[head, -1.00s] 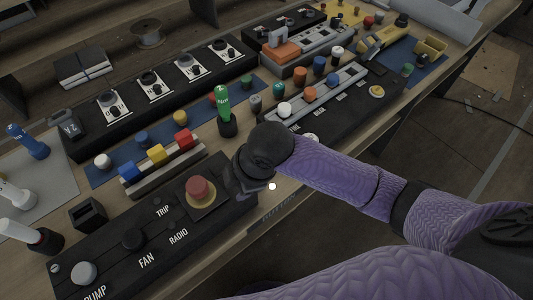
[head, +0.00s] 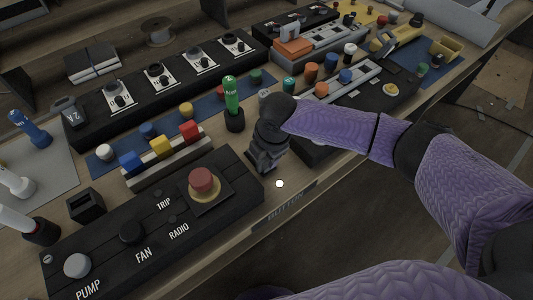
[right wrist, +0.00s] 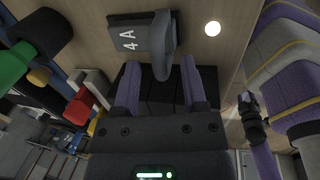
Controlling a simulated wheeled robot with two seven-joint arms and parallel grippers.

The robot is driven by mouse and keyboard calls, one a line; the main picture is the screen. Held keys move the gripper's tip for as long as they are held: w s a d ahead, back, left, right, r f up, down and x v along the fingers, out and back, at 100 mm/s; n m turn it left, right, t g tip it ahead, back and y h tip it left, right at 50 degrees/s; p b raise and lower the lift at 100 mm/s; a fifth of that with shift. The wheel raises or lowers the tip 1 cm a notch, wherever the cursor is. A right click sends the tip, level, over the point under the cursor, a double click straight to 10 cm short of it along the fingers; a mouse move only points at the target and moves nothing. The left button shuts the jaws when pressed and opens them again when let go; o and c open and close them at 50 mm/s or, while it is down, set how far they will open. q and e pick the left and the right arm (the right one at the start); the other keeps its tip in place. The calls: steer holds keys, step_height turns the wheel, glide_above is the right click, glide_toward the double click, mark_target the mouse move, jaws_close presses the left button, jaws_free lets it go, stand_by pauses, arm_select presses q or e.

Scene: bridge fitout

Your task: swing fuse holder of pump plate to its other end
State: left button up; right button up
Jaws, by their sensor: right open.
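The black pump plate (head: 110,250) lies at the front left in the head view, marked PUMP, FAN, RADIO and TRIP. A black, square-topped box (head: 86,205) stands behind it; I cannot tell whether it is the fuse holder. My right gripper (head: 262,164) points down just past the plate's right end. In the right wrist view, its fingers (right wrist: 166,88) are apart with a dark surface beyond them. A grey-handled block marked 4A (right wrist: 140,40) lies just beyond the fingertips; I see no grip on it. My left gripper is not in view.
A red push-button (head: 202,181) rises from the plate's right end. A green-handled tool (head: 231,97) stands behind my right gripper. A rack of blue, yellow and red blocks (head: 161,147) sits behind the plate. The bench's front edge (head: 285,208) is close.

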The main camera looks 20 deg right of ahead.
jaws_close()
stand_by(1.4)
